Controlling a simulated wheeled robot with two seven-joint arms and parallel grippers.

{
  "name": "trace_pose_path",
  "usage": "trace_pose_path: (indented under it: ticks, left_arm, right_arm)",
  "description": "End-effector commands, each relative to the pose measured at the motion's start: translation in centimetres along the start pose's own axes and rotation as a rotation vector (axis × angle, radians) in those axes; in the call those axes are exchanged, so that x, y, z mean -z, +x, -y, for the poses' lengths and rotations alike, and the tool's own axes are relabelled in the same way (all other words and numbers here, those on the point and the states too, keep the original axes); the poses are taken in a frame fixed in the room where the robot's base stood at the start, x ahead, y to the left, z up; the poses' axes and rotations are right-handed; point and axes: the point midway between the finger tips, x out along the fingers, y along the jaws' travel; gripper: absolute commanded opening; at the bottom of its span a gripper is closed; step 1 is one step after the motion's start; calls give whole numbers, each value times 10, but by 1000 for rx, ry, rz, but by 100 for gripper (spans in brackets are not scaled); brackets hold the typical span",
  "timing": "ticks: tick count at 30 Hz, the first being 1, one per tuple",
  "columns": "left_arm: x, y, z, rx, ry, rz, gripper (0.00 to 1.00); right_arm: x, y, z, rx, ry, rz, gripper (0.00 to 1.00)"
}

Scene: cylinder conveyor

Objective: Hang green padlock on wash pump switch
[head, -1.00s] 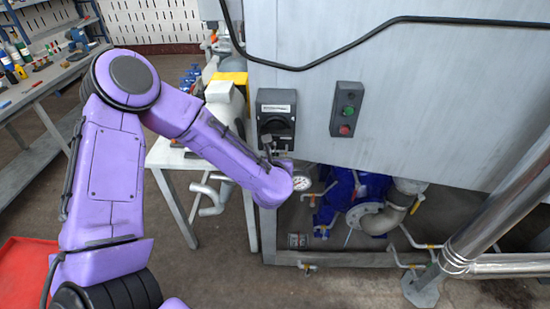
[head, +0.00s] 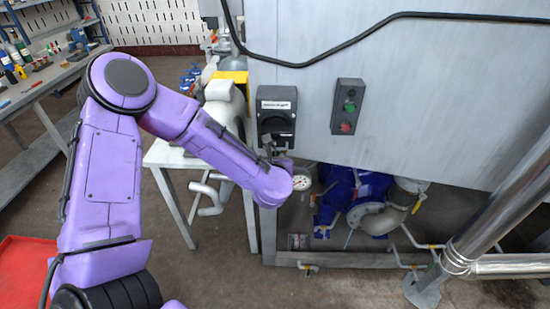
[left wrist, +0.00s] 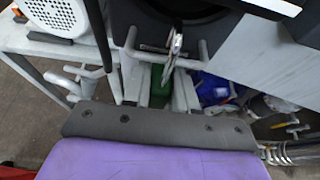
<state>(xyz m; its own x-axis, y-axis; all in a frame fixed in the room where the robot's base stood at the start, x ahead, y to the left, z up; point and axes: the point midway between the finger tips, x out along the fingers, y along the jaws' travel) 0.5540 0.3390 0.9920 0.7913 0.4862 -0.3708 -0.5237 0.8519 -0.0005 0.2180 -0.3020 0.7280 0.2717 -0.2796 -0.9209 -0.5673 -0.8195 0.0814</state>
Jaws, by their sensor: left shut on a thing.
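The wash pump switch (head: 276,112) is a dark box with a rotary handle and a white label, on the left edge of the grey cabinet. It also fills the top of the left wrist view (left wrist: 165,30). My left gripper (head: 275,148) is just below the switch handle. In the left wrist view it is shut on the green padlock (left wrist: 158,88), whose body shows between the fingers. The silver shackle (left wrist: 174,45) points up towards the switch, overlapping its lower part in the picture. I cannot tell whether it touches. The padlock is hidden in the head view. My right gripper is not in view.
A grey button box (head: 347,106) with green and red buttons is right of the switch. A black cable (head: 400,22) crosses the cabinet. Below are a blue pump (head: 350,195), a gauge (head: 302,182) and pipes. A white table (head: 165,153) stands left of the cabinet.

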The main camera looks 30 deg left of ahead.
Motion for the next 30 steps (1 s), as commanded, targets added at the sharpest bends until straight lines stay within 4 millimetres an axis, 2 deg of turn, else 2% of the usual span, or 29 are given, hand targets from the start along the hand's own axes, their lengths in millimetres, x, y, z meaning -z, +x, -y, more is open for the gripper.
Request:
trace_pose_path:
  ticks: [13, 21, 22, 24, 30]
  left_arm:
    - [17, 7, 0, 0, 0, -1, 0]
    - [17, 7, 0, 1, 1, -1, 0]
    - [17, 7, 0, 1, 1, -1, 33]
    - [17, 7, 0, 1, 1, -1, 56]
    - [17, 7, 0, 0, 1, -1, 56]
  right_arm:
    - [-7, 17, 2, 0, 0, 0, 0]
    - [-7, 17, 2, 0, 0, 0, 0]
    - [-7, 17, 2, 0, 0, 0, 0]
    - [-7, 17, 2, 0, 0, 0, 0]
    - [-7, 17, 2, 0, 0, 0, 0]
